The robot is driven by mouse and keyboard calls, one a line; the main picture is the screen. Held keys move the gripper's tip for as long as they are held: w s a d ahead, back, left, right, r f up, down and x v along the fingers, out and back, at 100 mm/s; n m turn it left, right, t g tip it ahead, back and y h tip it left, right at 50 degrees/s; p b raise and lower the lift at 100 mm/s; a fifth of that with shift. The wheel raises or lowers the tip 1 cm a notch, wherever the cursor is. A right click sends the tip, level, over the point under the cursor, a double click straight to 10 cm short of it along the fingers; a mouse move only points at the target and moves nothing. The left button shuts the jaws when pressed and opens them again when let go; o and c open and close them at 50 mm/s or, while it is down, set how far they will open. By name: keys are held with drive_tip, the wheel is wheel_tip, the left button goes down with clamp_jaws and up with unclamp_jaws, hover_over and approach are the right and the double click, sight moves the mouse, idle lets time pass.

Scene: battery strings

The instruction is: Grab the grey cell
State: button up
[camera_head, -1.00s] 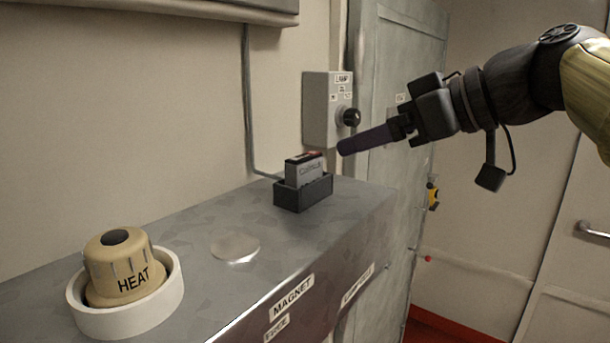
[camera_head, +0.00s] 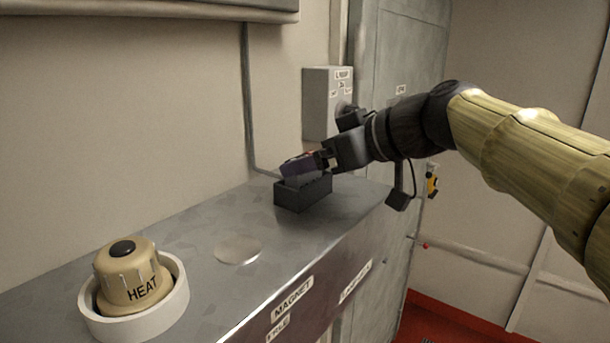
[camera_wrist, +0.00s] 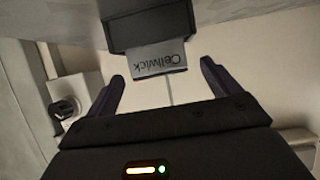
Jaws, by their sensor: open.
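The grey cell (camera_wrist: 158,59) sits upright in a dark holder (camera_head: 290,197) on the metal counter. In the head view most of it is hidden behind my gripper (camera_head: 300,166). In the wrist view the cell shows lettering and stands out of the holder (camera_wrist: 145,27). My gripper (camera_wrist: 165,85) is open, its two dark fingers on either side of the cell's exposed end, with visible gaps to both. I cannot tell how deep the cell is between them.
A beige HEAT knob (camera_head: 133,277) in a white ring stands at the front left of the counter (camera_head: 215,290). A pale disc (camera_head: 238,249) lies flat between knob and holder. A grey switch box (camera_head: 322,104) is on the wall behind.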

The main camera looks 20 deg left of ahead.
drive_tip(key=p+x, duration=0.3)
drive_tip(key=x, duration=0.1)
drive_tip(key=shift+w+a+f, duration=0.1)
drive_tip(key=shift+w+a, duration=0.05)
drive_tip(key=shift+a, duration=0.2)
drive_tip(key=shift+w+a+f, duration=0.1)
drive_tip(key=shift+a+f, duration=0.05)
drive_tip(key=shift+f, duration=0.05)
drive_tip(key=c, duration=1.2)
drive_tip(key=shift+r, duration=0.15)
drive_tip(key=shift+c, duration=0.2)
wheel_tip(320, 180, up, 10)
drive_tip(key=b, duration=0.1)
